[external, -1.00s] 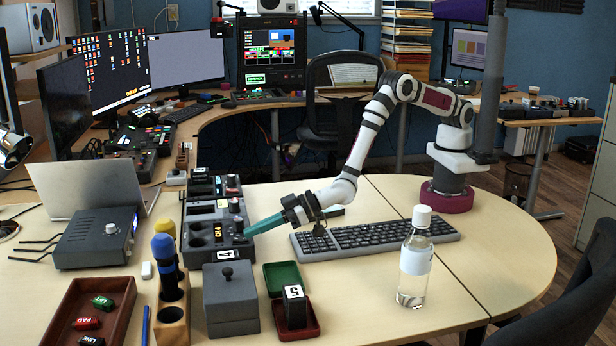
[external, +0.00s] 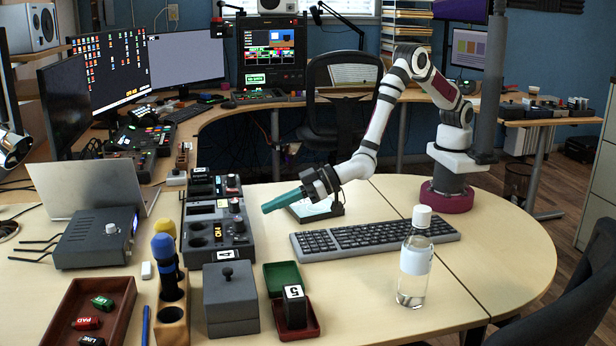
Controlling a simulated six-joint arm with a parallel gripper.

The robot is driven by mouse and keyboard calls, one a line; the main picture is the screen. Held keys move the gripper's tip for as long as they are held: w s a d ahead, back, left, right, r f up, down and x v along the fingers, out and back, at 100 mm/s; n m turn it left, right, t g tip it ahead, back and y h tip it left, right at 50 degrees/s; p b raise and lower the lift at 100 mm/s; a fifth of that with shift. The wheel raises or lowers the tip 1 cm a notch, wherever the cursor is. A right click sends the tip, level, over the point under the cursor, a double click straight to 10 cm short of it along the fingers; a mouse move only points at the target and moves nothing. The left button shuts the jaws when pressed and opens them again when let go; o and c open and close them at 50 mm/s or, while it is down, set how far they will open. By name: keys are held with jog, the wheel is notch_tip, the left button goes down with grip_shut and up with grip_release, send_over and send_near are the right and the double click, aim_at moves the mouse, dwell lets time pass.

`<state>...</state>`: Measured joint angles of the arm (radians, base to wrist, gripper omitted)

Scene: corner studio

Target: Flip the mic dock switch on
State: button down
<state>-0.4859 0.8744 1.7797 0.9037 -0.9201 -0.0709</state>
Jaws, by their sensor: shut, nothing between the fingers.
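A grey dock unit (external: 212,248) stands left of centre on the table, with two round wells, knobs and a small lit orange label (external: 218,234). It looks like the mic dock; which of its controls is the switch, and how it is set, is too small to tell. My gripper (external: 264,210) has teal fingers that are shut and empty. It hangs above the table to the right of the dock, pointing left, with a visible gap between the fingertips and the dock. A blue-headed microphone (external: 164,248) and a yellow-headed one stand in a wooden block (external: 172,328).
A keyboard (external: 375,238) lies right of the dock, and a clear bottle (external: 414,270) stands in front of it. A small tilted stand (external: 318,209) is below my wrist. A grey lidded box (external: 230,308) and red and green trays (external: 283,276) are in front of the dock.

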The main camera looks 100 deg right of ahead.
jog(key=s, duration=0.6)
jog(key=shift+r, duration=0.35)
